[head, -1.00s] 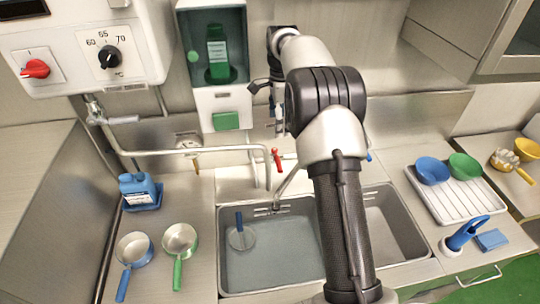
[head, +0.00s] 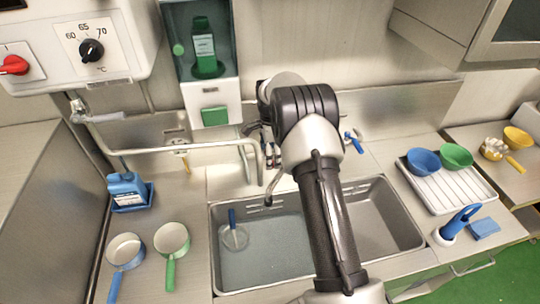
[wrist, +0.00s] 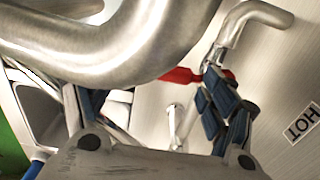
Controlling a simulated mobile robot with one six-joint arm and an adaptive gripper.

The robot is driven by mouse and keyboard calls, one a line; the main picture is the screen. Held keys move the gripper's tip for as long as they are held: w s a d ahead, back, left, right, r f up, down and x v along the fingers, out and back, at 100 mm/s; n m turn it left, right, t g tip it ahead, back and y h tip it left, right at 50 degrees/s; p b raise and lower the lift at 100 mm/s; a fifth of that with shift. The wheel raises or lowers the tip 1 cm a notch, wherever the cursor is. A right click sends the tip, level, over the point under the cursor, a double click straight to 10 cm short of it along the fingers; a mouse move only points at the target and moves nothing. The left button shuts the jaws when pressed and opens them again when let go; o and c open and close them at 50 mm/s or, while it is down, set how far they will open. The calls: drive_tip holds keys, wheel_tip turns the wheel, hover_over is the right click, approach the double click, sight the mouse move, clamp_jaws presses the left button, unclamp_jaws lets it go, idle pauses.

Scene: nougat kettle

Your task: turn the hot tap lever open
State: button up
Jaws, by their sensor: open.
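The red hot tap lever (wrist: 182,75) shows in the wrist view, partly covered by the right finger pad, with a HOT label (wrist: 303,122) to its right. My gripper (wrist: 152,98) is open, its blue-padded fingers spread wide. The right finger overlaps the red lever in the picture; I cannot tell whether they touch. The left finger is well to the lever's left, partly behind a thick curved metal pipe (wrist: 125,45). In the head view my arm hides most of the gripper and the red lever.
A blue tap lever (head: 354,141) stands right of my arm. A swing spout (head: 200,149) runs above the counter close to my gripper. The double sink (head: 220,278) lies below. A green bottle (head: 204,50) stands in a wall dispenser.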

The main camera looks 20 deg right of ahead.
drive_tip(key=shift+f, duration=0.3)
drive_tip(key=shift+c, duration=0.6)
